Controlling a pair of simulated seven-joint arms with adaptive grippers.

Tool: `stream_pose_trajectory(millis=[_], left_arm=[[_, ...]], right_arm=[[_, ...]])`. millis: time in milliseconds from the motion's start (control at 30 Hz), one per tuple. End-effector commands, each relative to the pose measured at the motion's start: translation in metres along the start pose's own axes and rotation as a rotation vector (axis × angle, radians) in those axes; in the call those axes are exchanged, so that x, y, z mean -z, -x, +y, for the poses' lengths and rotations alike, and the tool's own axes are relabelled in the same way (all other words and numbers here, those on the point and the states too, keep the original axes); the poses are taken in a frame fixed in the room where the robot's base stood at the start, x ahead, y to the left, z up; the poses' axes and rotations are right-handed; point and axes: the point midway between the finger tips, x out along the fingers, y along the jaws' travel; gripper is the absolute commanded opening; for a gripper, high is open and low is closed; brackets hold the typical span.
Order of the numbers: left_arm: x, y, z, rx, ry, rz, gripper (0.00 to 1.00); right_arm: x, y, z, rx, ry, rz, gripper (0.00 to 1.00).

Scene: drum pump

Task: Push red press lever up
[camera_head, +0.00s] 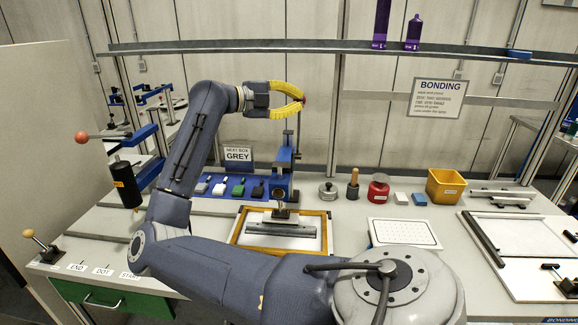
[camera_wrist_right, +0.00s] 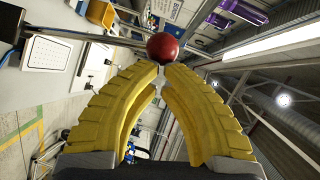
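The press lever's red ball knob (camera_head: 302,99) is above the blue press (camera_head: 284,160) at the middle of the bench. A thin rod seems to run below the knob. My right gripper (camera_head: 301,98) has yellow ribbed fingers, arched together with their tips at the knob. In the right wrist view the red knob (camera_wrist_right: 162,46) lies just beyond the fingertips (camera_wrist_right: 160,70), which are nearly together. The knob is not between the fingers; whether the tips touch it I cannot tell. My left gripper is out of view.
A wooden-framed tray (camera_head: 240,228) with a grey plate lies below the press. Another lever with an orange-red ball (camera_head: 82,136) is at the left. Jars (camera_head: 378,188) and a yellow bin (camera_head: 444,186) stand to the right. A shelf rail (camera_head: 250,46) crosses above the gripper.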

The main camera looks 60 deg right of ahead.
Motion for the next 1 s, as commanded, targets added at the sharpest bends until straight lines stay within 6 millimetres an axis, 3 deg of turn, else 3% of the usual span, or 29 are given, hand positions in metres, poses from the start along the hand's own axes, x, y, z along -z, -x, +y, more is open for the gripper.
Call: stream_pose_trajectory(millis=[367,533,800,1000], left_arm=[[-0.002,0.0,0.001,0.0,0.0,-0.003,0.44],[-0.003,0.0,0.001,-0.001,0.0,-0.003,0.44],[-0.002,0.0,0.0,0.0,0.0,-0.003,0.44],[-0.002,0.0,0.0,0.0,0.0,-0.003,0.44]], right_arm=[[0.008,0.011,0.001,0.001,0.0,-0.004,0.0],[0.026,0.033,0.002,0.0,-0.001,-0.008,0.0],[0.026,0.084,0.004,0.002,0.002,-0.009,0.0],[0.026,0.112,0.004,0.002,0.002,-0.008,0.0]])
